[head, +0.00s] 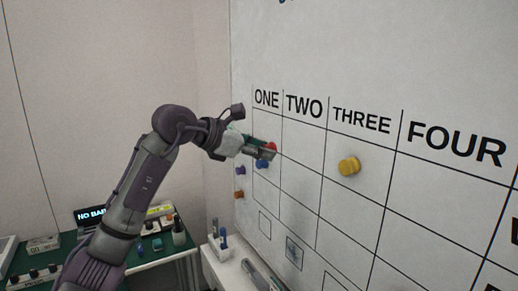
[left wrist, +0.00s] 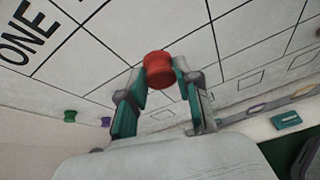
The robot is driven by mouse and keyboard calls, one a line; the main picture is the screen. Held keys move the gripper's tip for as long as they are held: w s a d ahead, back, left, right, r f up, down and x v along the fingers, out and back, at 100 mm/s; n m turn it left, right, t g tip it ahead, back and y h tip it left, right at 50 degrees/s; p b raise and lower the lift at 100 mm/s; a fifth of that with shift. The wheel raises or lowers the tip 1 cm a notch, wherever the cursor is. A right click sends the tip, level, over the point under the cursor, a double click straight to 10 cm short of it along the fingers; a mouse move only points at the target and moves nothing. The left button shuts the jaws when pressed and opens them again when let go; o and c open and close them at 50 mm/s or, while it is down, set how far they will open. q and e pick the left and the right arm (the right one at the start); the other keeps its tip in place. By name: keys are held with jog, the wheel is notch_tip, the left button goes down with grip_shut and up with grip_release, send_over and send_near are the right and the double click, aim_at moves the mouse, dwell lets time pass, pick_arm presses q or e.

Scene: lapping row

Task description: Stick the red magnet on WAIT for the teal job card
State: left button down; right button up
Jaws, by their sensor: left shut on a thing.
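My left gripper (head: 263,151) is shut on the red magnet (head: 270,147), in front of the whiteboard's ONE column in the head view. In the left wrist view the round red magnet (left wrist: 159,69) sits between the two fingertips of the left gripper (left wrist: 160,76), over the ruled grid. I cannot tell whether it touches the board. No WAIT label can be read; only part of a dark letter (head: 515,202) shows at the right edge. I cannot make out a teal job card. My right gripper is not in view.
A yellow magnet (head: 349,165) sits under THREE. A blue magnet (head: 262,165) is just below the left gripper; purple (head: 240,170) and orange (head: 239,194) ones are at the board's left edge. A white ledge (head: 226,268) and green bench (head: 150,257) stand below.

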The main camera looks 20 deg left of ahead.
aim_at(271, 144)
pick_arm(q)
jog(key=shift+w+d, duration=0.2)
jog(key=shift+w, duration=0.1)
jog(key=shift+w+d+r, duration=0.1)
jog(key=shift+w+d, duration=0.1)
jog(key=shift+d, duration=0.05)
jog(key=shift+w+d+p, duration=0.35)
jog(key=shift+d+p, duration=0.15)
jog(key=shift+d, duration=0.05)
jog(key=shift+w+d+p, duration=0.3)
jog(key=shift+w+d, duration=0.05)
jog(key=shift+w, duration=0.15)
jog(key=shift+w+d+p, duration=0.75)
jog(key=shift+w+d, duration=0.25)
jog(key=shift+w, duration=0.3)
jog(key=shift+w+d, duration=0.2)
jog(key=shift+w, duration=0.1)
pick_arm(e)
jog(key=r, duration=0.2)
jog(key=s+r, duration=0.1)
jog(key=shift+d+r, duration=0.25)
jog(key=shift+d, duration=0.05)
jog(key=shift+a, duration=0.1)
